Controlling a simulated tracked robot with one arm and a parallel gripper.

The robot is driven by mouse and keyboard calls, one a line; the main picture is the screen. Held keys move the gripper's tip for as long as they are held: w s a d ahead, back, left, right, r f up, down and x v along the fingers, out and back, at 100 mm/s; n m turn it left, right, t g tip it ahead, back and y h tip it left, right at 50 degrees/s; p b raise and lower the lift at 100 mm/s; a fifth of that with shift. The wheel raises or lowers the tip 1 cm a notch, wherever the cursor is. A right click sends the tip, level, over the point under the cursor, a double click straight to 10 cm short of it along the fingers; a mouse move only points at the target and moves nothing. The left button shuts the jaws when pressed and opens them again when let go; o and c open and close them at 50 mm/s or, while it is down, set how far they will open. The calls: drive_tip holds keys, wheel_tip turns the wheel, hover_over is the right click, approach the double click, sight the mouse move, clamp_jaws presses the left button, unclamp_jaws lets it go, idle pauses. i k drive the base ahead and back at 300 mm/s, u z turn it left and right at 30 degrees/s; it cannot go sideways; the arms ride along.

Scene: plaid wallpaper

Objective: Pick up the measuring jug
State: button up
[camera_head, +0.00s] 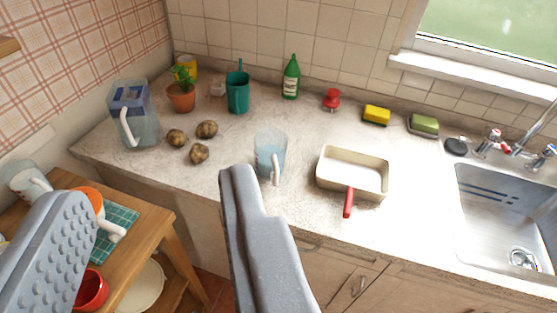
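The measuring jug (266,150) looks like the clear, bluish jug with a pale handle that stands upright near the middle of the counter. My gripper (152,188) is open and empty, with its two grey fingers spread wide at the lower left and lower centre. The right finger's tip appears just below and left of the jug in the picture. I cannot tell the distance between them, but the jug is not between the fingers.
A filter jug (145,129) and potatoes (199,153) stand left of the jug. A cream pan (352,170) with a red handle is to its right, by the sink (500,225). A wooden trolley (150,235) is at lower left.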

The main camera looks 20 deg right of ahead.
sight(270, 144)
drive_tip(key=z, duration=0.05)
drive_tip(key=i, duration=0.9)
drive_tip(key=u, duration=0.1)
